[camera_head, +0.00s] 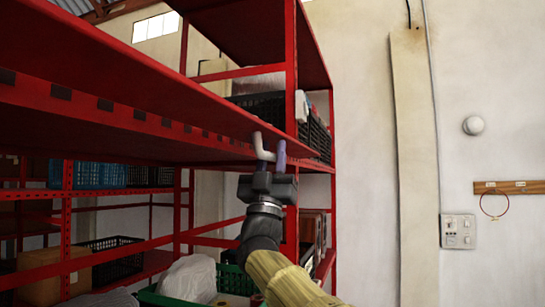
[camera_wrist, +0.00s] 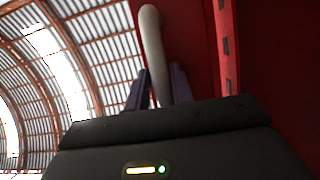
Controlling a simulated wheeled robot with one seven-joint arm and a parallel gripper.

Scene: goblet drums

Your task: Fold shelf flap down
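The red shelf flap is not clearly distinct from the rest of the red shelving, whose long upper board (camera_head: 120,75) runs from the upper left toward the middle of the head view. A pale, bent bar like a handle (camera_head: 260,145) shows near the board's far end, by the red post. My gripper (camera_head: 272,158) points upward there. In the wrist view the pale bar (camera_wrist: 154,40) rises between the two dark purplish fingers, which lie close against it on both sides. My gripper appears shut on it. Where the bar joins the shelf is hidden.
Red posts (camera_head: 291,60) stand close beside my gripper. Black crates (camera_head: 315,135) sit on the shelf behind it. A green crate (camera_head: 165,298) with a white bag (camera_head: 188,279) is below. The wall at right, with a switch panel (camera_head: 458,231), has free room before it.

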